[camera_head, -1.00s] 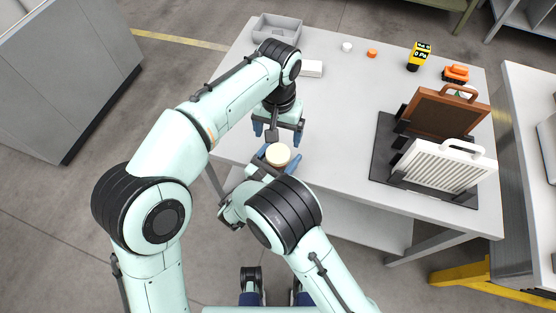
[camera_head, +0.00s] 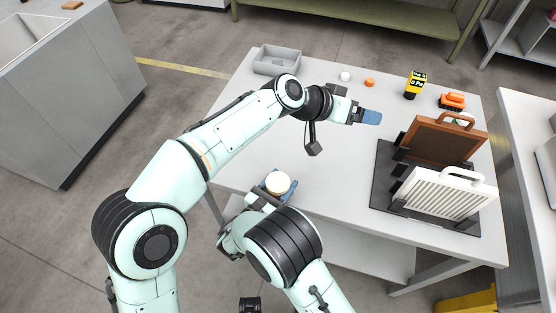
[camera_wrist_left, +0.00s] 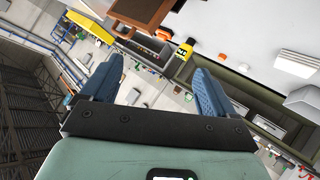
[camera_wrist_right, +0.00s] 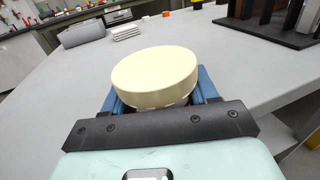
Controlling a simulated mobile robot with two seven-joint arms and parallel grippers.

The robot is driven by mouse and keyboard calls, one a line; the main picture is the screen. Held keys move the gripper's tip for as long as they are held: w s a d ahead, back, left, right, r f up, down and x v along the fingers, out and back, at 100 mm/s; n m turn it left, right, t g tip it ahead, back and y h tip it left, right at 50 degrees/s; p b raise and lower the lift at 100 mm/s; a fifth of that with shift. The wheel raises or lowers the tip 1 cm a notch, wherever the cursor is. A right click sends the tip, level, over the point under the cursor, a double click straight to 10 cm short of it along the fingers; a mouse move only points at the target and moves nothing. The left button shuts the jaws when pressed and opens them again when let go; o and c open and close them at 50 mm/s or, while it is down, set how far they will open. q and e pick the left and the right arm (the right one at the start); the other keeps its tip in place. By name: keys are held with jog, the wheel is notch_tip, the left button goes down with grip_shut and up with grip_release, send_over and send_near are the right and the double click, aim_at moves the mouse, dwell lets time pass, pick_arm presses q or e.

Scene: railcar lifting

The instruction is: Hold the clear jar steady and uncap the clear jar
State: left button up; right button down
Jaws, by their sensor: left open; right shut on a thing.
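The clear jar with its cream cap (camera_head: 278,183) is near the front edge of the table. The cap (camera_wrist_right: 155,78) fills the middle of the right wrist view and hides most of the jar body. My right gripper (camera_head: 279,188) is shut on the jar, its blue fingers on either side below the cap. My left gripper (camera_head: 368,117) is open and empty, apart from the jar and above the middle of the table, pointing right. Its two blue fingers (camera_wrist_left: 155,88) stand wide apart in the left wrist view with nothing between them.
A dark rack (camera_head: 385,185) holds a brown panel (camera_head: 440,138) and a white ribbed panel (camera_head: 445,195) at the table's right.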

pick_arm(q)
jog(key=w+r+n+t+h, duration=0.1)
jog(key=w+r+t+h, duration=0.1)
jog(key=w+r+t, duration=0.3)
jog(key=w+a+f+n+t+y, duration=0.2)
jog(key=w+a+n+t+y, duration=0.2)
jog(key=w+a+n+y, duration=0.5)
jog(key=m+g+y, duration=0.4)
jog(key=m+g, duration=0.2)
jog(key=g, duration=0.7)
send_over(278, 181)
jog(key=f, duration=1.2)
jog(key=shift+w+f, duration=0.25)
jog(key=shift+w, duration=0.05)
jog(key=shift+s+f, duration=0.15)
jog(key=shift+s, duration=0.15)
jog(key=shift+s+f, duration=0.1)
jog(key=shift+f, duration=3.75)
